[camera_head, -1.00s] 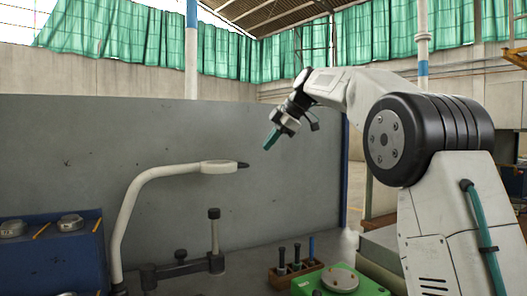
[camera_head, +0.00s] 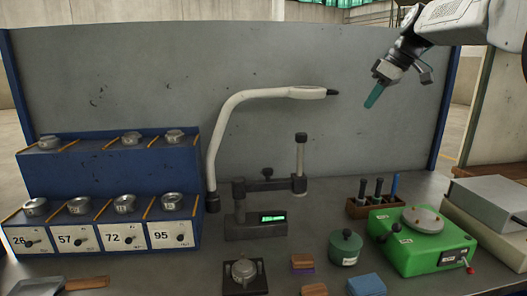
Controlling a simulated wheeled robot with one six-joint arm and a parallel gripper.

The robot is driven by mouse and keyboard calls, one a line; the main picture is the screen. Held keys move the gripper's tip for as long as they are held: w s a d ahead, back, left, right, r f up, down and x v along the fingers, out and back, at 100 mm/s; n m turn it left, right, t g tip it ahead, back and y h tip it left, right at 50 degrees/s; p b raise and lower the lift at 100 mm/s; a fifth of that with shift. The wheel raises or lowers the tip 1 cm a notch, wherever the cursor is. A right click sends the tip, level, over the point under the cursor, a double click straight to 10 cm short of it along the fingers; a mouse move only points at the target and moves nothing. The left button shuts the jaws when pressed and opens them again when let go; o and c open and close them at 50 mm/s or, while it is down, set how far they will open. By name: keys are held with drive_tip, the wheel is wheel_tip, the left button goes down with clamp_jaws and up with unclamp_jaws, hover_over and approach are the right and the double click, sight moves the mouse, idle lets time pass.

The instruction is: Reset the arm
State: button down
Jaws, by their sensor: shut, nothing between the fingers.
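My gripper (camera_head: 374,96) is at the upper right of the head view, at the end of my white and black arm. Its teal fingers are together and point down and to the left. Nothing shows between them. It hangs in the air in front of the grey back panel, above the workbench, well clear of the objects below. Most of my arm is outside the picture.
A white curved lamp arm (camera_head: 225,110) stands left of my gripper. Below are a gauge stand (camera_head: 301,160), a wooden tool holder (camera_head: 360,212), a green device (camera_head: 416,258) and a green pot (camera_head: 345,247). A blue numbered rack (camera_head: 120,205) stands at left.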

drive_tip(key=s+a+f+m+h, duration=0.1)
drive_tip(key=s+f+m, duration=0.2)
drive_tip(key=s+f, duration=0.4)
drive_tip(key=s+a+f+m+g+h, duration=0.1)
drive_tip(key=s+f+m, duration=0.2)
drive_tip(key=s, duration=2)
drive_tip(key=s+a+f+m+g+h, duration=0.1)
drive_tip(key=s+a+f+m+h, duration=0.1)
drive_tip(key=s+f, duration=0.8)
drive_tip(key=s+m, duration=0.1)
drive_tip(key=s, duration=0.4)
drive_tip(key=shift+f+m, duration=0.4)
